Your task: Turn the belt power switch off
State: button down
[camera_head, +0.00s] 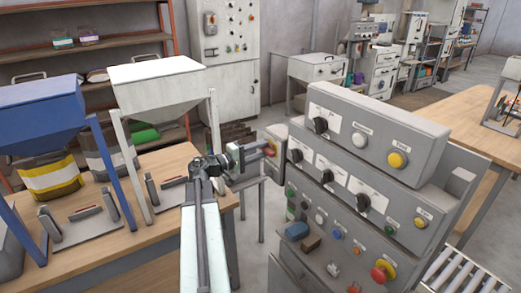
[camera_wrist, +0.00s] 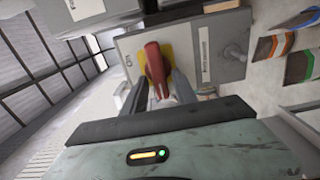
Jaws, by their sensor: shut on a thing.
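The belt power switch is a red rotary handle (camera_wrist: 155,62) on a yellow plate, mounted on a grey box (camera_wrist: 222,62) in the wrist view. The handle points roughly up and down in that view, slightly tilted. A small marking shows left of it and a white label, too small to read, to its right. My gripper (camera_wrist: 158,88) has its dark fingers on either side of the handle's near end and is shut on it.
A grey control panel (camera_head: 350,185) with knobs, buttons and a red emergency stop (camera_head: 382,271) stands right of my arm. A white hopper (camera_head: 158,85) and a blue hopper (camera_head: 42,115) stand on a wooden table at left. Open floor shows behind my gripper.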

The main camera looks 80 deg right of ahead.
jog(key=shift+f, duration=0.1)
dwell(0.3)
jog(key=c, duration=1.3)
grip_release()
jog(key=v, duration=0.7)
jog(key=shift+w+a, duration=0.25)
jog(key=shift+a, duration=0.05)
